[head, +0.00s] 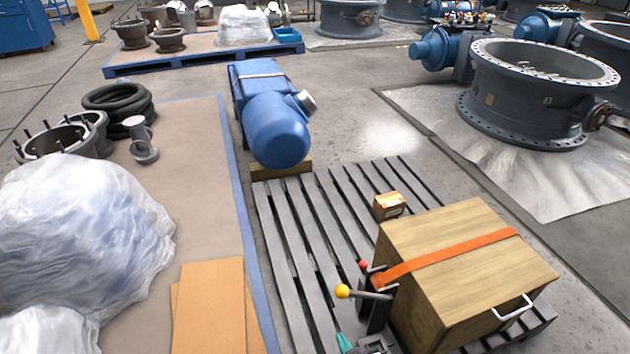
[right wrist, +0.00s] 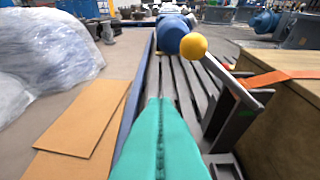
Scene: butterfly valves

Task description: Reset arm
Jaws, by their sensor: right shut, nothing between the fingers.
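My right gripper (head: 345,342) shows at the bottom edge of the head view, as a teal tip low over the slatted pallet. In the right wrist view its teal fingers (right wrist: 160,102) are pressed together along a seam, with nothing between them. A lever with a yellow ball (head: 343,291) stands just beyond the gripper, on a dark bracket beside the wooden box. The yellow ball (right wrist: 193,45) is ahead and to the right of the fingers in the wrist view, apart from them. A smaller red knob (head: 363,265) sits behind it. My left gripper is not in view.
The wooden box (head: 450,250) with an orange strap stands on the grey pallet (head: 290,230), close right of my gripper. A small carton (head: 388,206) and a blue motor (head: 275,125) lie beyond. Plastic-wrapped goods (head: 80,235) and cardboard (head: 208,305) are left.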

